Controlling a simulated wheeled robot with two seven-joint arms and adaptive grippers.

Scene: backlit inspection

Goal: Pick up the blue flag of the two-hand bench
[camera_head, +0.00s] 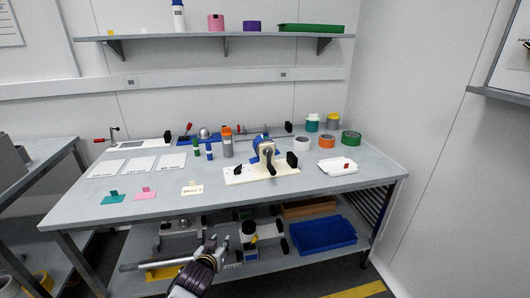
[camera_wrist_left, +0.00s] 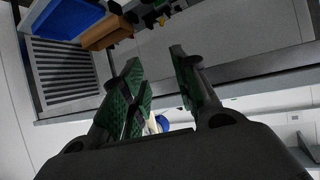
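The grey bench (camera_head: 228,190) stands ahead. Three small tabbed pieces lie along its front left: a teal one (camera_head: 113,198), a pink one (camera_head: 145,193) and a cream one (camera_head: 191,189). I see no piece there that is clearly blue; teal is the closest. A white base (camera_head: 245,176) with a blue and grey device (camera_head: 264,154) stands mid-bench. My left gripper (camera_head: 220,244) is below the bench's front edge, apart from these pieces. In the left wrist view its green-padded fingers (camera_wrist_left: 158,65) are spread, with nothing seen held. My right gripper is not in view.
White sheets (camera_head: 140,164) lie behind the tabbed pieces. Bottles, tape rolls and a white tray (camera_head: 338,167) occupy the back and right. The lower shelf holds a blue bin (camera_head: 322,234) and loose parts. The front-left strip is mostly clear.

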